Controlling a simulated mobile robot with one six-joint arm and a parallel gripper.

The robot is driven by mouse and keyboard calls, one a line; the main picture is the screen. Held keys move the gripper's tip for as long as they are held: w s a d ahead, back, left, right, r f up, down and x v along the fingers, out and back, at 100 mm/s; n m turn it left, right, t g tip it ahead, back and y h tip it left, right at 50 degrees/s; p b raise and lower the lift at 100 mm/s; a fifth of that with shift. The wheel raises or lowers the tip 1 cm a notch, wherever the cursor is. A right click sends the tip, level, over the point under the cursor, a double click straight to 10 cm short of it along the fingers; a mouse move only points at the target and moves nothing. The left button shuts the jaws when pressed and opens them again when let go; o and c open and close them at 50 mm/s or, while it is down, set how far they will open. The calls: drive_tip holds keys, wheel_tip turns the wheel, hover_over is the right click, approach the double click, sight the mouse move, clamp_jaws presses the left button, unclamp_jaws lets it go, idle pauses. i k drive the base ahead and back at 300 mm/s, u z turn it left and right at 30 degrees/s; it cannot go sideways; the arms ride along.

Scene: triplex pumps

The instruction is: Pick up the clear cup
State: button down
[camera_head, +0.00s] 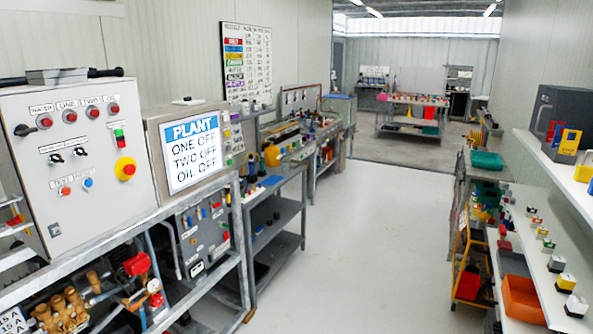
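I cannot make out a clear cup in the head view. Many small items on the benches and shelves are too small or too far off to tell apart. My gripper is not in view.
A grey control box (75,160) and a PLANT sign (192,152) stand at the left. Cluttered benches (280,180) run along the left wall. Shelves with small coloured blocks (545,250) line the right. A table (411,100) stands at the back. The pale floor (370,240) between is clear.

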sight(285, 166)
drive_tip(key=u, duration=0.1)
drive_tip(key=i, duration=0.95)
drive_tip(key=z, duration=1.55)
drive_tip(key=i, duration=0.25)
drive_tip(key=u, duration=0.55)
